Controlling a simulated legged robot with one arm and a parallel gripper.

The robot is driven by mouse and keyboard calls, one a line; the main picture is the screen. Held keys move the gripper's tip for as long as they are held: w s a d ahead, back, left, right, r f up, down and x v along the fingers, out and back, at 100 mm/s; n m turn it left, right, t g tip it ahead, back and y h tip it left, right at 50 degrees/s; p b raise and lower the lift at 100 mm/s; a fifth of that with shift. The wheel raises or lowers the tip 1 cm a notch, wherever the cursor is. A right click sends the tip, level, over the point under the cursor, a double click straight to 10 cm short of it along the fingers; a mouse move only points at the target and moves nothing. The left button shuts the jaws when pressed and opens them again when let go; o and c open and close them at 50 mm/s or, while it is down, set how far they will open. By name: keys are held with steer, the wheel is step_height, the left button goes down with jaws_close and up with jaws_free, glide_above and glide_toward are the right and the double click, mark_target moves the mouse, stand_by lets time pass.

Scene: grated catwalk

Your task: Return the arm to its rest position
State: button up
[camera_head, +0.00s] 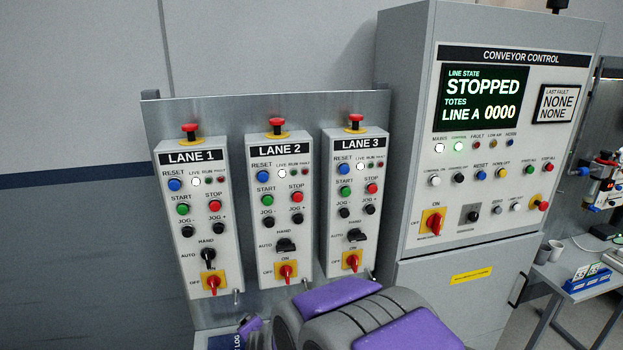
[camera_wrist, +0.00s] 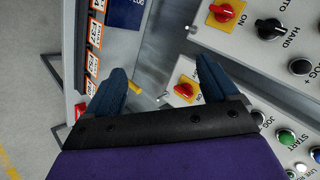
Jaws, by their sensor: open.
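My gripper (camera_wrist: 163,80) shows in the wrist view with its two dark blue fingers spread apart and nothing between them. Behind the fingers are lane control boxes, one with a red switch on a yellow plate (camera_wrist: 184,91). No contact with a switch is visible. In the head view my purple and grey arm rises at the bottom middle, in front of the lower part of the lane panel. My gripper's fingers cannot be made out there.
The lane 1 (camera_head: 196,218), lane 2 (camera_head: 280,203) and lane 3 (camera_head: 352,195) boxes stand on a metal panel. The conveyor control cabinet (camera_head: 463,278) stands to the right, its screen (camera_head: 483,98) reading STOPPED. A grey table (camera_head: 567,268) with small items is at far right.

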steer(key=s+d+r+n+g+h, duration=0.1)
steer(key=s+d+r+n+g, duration=0.1)
steer(key=s+d, duration=0.7)
steer(key=s+d+r+n+g+h, duration=0.1)
steer(key=s+d+r+n+g, duration=0.2)
steer(key=s+d, duration=0.6)
steer(key=s+d+r+n+g+h, duration=0.2)
steer(key=s+d+g, duration=0.3)
steer(key=s, duration=1.2)
steer(key=d+r+n, duration=0.1)
steer(key=d, duration=0.3)
steer(key=shift+r+n+g, duration=0.2)
steer(key=shift+n+g, duration=0.1)
steer(key=shift+w, duration=0.1)
